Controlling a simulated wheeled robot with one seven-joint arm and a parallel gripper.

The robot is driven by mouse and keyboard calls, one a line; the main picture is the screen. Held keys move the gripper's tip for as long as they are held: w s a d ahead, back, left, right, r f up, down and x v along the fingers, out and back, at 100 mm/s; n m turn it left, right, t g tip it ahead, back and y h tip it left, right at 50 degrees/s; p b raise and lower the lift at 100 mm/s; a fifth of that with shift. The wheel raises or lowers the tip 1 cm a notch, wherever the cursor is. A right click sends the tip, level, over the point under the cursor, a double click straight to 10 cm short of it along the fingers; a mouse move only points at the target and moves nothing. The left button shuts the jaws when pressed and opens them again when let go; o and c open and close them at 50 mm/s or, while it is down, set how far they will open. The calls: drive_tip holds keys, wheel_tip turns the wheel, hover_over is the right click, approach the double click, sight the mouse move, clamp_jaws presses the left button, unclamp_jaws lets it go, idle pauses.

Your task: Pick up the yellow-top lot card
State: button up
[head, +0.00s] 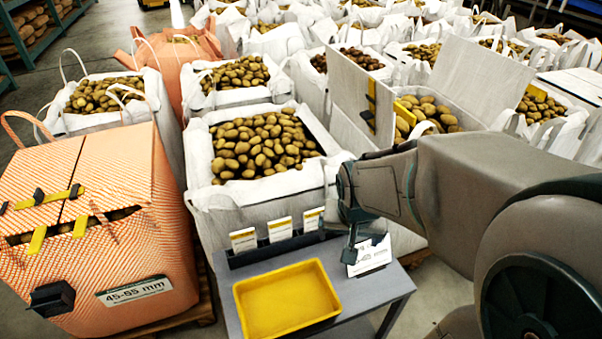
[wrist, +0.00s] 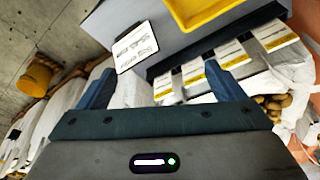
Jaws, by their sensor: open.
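Several lot cards with yellow bands stand in a dark rack (head: 262,253) at the back of a small grey table. Three show in the head view: left (head: 243,239), middle (head: 280,229) and right (head: 312,219). The wrist view shows several in a row, one (wrist: 193,74) between the finger directions and others further right (wrist: 233,54), (wrist: 275,34). My gripper (head: 365,243) is open and empty at the right end of the rack, above the table. In the wrist view its fingers (wrist: 158,69) are spread wide, with the leftmost card (wrist: 163,88) between them.
A white printed sign (head: 369,257) stands on the table's right, partly behind my fingers; it also shows in the wrist view (wrist: 136,46). A yellow tray (head: 287,300) is in front of the rack. Potato bags (head: 262,200) crowd behind; an orange bag (head: 105,225) stands left.

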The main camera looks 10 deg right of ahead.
drive_tip(key=w+d+f+m+y+p, duration=0.1)
drive_tip(key=w+f+m, duration=0.2)
drive_tip(key=f, duration=0.2)
drive_tip(key=w+d+f+m+p, duration=0.1)
drive_tip(key=w+d+f+m, duration=0.15)
drive_tip(key=f, duration=0.35)
drive_tip(key=m+t+y+p, duration=0.4)
drive_tip(key=m+t, duration=0.6)
drive_tip(key=m, duration=1.4)
approach(313, 219)
drive_tip(key=w+b, duration=0.1)
drive_tip(key=b, duration=0.1)
drive_tip(key=w+h+b, duration=0.1)
drive_tip(key=b, duration=0.2)
drive_tip(key=w+a+f+b, duration=0.1)
drive_tip(key=b, duration=0.1)
drive_tip(key=shift+a+m+t+h+b, duration=0.1)
drive_tip(key=shift+m+t+h+b, duration=0.2)
drive_tip(key=shift+b, duration=0.1)
drive_tip(key=b, duration=0.4)
drive_tip(key=shift+w+a+f+b, duration=0.25)
drive_tip(key=shift+a+f+b, duration=0.05)
drive_tip(key=shift+f, duration=0.05)
